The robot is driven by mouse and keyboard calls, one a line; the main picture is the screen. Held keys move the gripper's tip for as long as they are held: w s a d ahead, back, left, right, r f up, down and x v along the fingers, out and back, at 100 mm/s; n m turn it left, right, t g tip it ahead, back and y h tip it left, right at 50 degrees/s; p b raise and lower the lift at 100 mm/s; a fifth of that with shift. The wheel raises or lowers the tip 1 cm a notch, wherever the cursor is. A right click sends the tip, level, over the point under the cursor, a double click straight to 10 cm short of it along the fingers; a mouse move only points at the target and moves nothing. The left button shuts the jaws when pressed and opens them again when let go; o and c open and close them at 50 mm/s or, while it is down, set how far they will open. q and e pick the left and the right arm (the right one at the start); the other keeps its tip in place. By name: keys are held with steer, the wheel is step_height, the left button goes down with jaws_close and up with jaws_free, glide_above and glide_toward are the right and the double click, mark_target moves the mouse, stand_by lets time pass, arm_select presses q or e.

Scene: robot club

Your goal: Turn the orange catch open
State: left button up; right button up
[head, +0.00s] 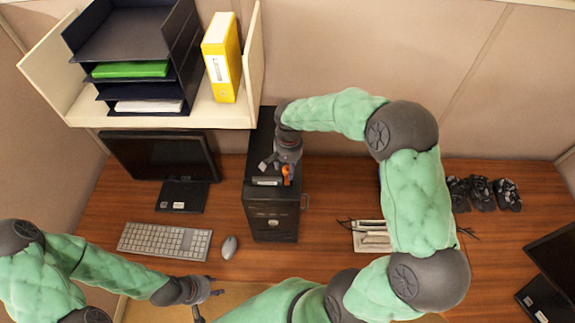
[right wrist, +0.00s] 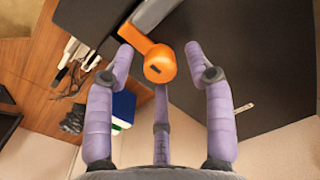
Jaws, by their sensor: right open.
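The orange catch (head: 286,173) is on the upper side of the black computer tower (head: 272,222), beside a grey strip. In the right wrist view the catch (right wrist: 158,63) shows a round knob with a dark slot and an arm reaching to the upper left. My right gripper (head: 279,163) is just above it. Its purple fingers (right wrist: 160,58) are spread open around the knob; I cannot tell whether any touches it. My left gripper (head: 207,301) is low over the desk's front edge, fingers apart and empty, far from the tower.
A shelf (head: 190,120) with trays and a yellow binder (head: 222,58) hangs behind the tower on the left. A monitor (head: 160,158), keyboard (head: 165,241) and mouse (head: 229,247) are left of it. A pale tray (head: 372,240) lies to the right.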

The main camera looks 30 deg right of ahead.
jaws_close()
steer(key=shift+n, duration=0.4)
steer(key=n+b, duration=0.1)
steer(key=n, duration=0.2)
steer(key=shift+f, duration=0.1)
steer(key=n+b, duration=0.1)
steer(key=n, duration=0.8)
steer(key=shift+b, duration=0.4)
steer(key=n, duration=0.5)
steer(key=shift+g, duration=0.3)
